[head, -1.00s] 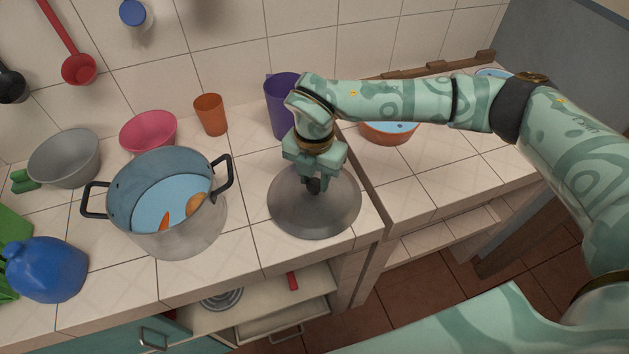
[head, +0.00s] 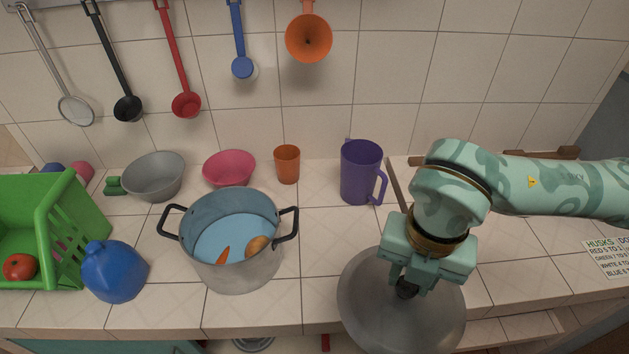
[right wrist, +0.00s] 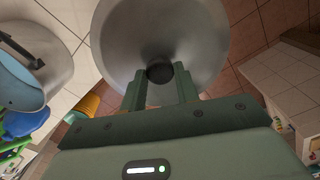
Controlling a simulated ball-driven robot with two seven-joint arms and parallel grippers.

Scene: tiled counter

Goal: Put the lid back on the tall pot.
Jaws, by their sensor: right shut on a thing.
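The tall pot (head: 232,272) stands open on the counter, a grey metal pot with two dark handles. Blue liquid fills its inside, with a carrot and a round orange-brown piece in it. My right gripper (head: 408,287) is shut on the dark knob of the round grey lid (head: 368,318), to the right of the pot. The right wrist view shows the knob between the fingers (right wrist: 160,78), the lid (right wrist: 193,25) beyond them, and the pot's side (right wrist: 58,50) at the left. The lid looks held up, apart from the pot. My left gripper is not in view.
A purple jug (head: 361,170), orange cup (head: 287,164), pink bowl (head: 229,167) and grey bowl (head: 153,178) stand behind the pot. Ladles hang above. Counter between pot and lid is clear.

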